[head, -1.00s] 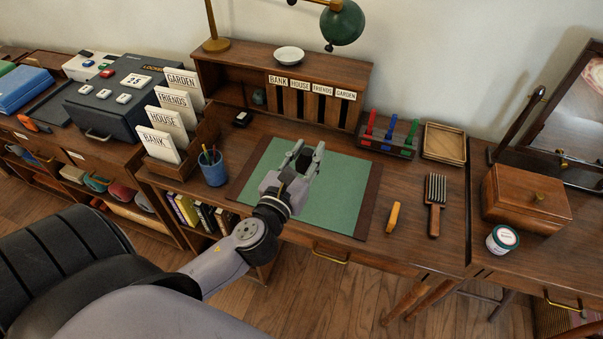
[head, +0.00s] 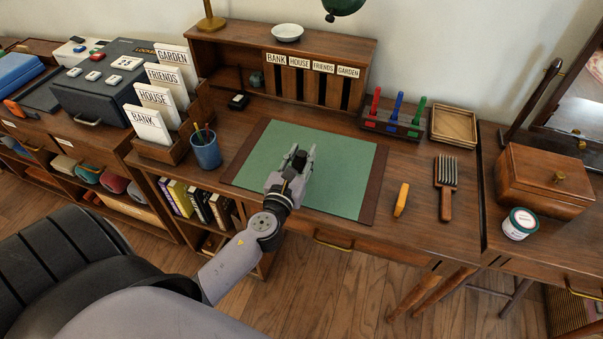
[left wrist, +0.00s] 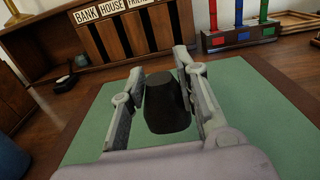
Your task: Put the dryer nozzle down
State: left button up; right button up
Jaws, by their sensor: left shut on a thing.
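The dryer nozzle (left wrist: 168,104) is a small dark, tapered piece. In the left wrist view it sits between the two fingers of my left gripper (left wrist: 165,78). In the head view my left gripper (head: 302,153) is over the middle of the green desk mat (head: 345,175), with its fingers pointing toward the back of the desk. The fingers largely hide the nozzle there. I cannot tell whether the nozzle touches the mat. My right gripper is not in view.
The mat around the gripper is clear. A blue pencil cup (head: 206,150) stands left of it. A slotted letter organizer (head: 300,75) stands behind. A wooden box (head: 540,182) is far right.

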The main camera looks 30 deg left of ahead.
pick_arm(q)
jog(key=shift+f, duration=0.5)
notch_tip(320, 180, down, 4)
jog(key=b, duration=0.2)
jog(key=shift+r+b, duration=0.25)
jog(key=shift+b, duration=0.15)
jog(key=shift+f, duration=0.2)
jog(key=o, duration=1)
jog(key=shift+o, duration=0.2)
jog(key=shift+r, duration=0.25)
